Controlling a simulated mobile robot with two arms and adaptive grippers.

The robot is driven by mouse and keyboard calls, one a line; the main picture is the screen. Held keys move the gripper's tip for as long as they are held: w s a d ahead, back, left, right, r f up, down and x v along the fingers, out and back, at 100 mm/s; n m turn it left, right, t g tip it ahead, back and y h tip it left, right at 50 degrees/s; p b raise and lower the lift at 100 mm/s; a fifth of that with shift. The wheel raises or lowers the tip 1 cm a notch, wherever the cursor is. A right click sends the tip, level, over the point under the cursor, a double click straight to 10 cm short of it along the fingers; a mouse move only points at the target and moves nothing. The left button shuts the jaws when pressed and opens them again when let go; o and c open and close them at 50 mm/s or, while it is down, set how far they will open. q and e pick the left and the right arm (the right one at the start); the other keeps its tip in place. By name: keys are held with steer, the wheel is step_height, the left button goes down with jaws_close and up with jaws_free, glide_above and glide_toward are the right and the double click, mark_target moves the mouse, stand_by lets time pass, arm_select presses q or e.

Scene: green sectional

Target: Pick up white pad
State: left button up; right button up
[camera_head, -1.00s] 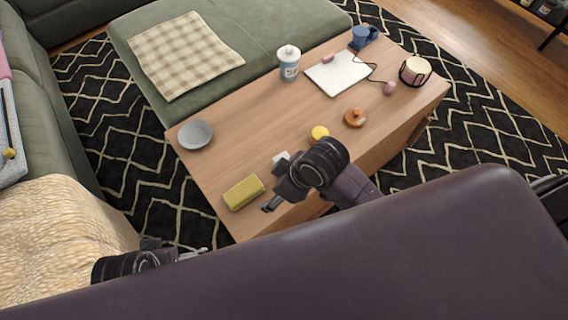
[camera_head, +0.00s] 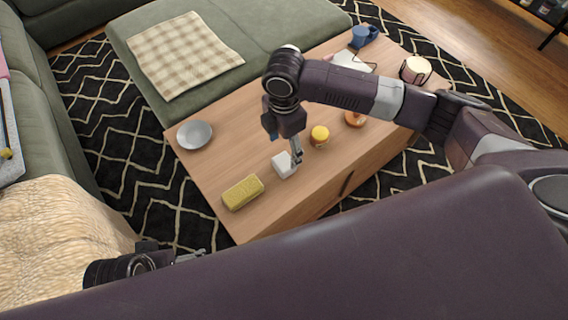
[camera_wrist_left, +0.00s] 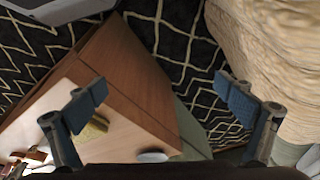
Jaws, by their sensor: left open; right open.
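The white pad (camera_head: 283,165) is a small white block on the wooden coffee table (camera_head: 225,125), between a yellow sponge-like block and a small yellow-lidded jar. My right gripper (camera_head: 296,158) points down at the pad's right edge, with its fingertips beside or over it. It is open, and contact cannot be told. My left gripper (camera_head: 190,256) is low at the left in the head view, away from the table top. In the left wrist view its fingers (camera_wrist_left: 160,108) are spread wide with nothing between them.
A yellow block (camera_head: 243,192), a yellow-lidded jar (camera_head: 320,136), a grey bowl (camera_head: 195,134), an orange-brown item (camera_head: 355,118), a notebook (camera_head: 352,62), a blue mug (camera_head: 362,36) and a candle (camera_head: 415,69) stand on the table. My right arm hides part of the table. Bare wood surrounds the bowl.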

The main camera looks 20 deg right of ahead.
mark_target(284, 161)
steer(key=shift+f, duration=0.95)
steer(key=f, duration=0.1)
steer(key=f+b, duration=0.1)
steer(key=f, duration=0.1)
steer(key=f+b, duration=0.1)
steer(key=f, duration=0.1)
steer(key=shift+s+a+f, duration=0.1)
steer(key=shift+s, duration=0.2)
arm_select(q)
steer(key=shift+s+r, duration=0.1)
steer(key=shift+s, duration=0.2)
arm_select(e)
steer(key=c, duration=1.1)
step_height(284, 161, up, 7)
steer(key=shift+f+p, duration=0.1)
steer(key=shift+p, duration=0.9)
arm_select(q)
step_height(284, 161, down, 12)
steer(key=p, duration=0.3)
steer(key=shift+w+d+r+g, duration=0.2)
steer(key=shift+w+g, duration=0.1)
steer(key=shift+w, duration=0.15)
arm_select(e)
step_height(284, 161, up, 13)
steer(key=shift+r, duration=0.2)
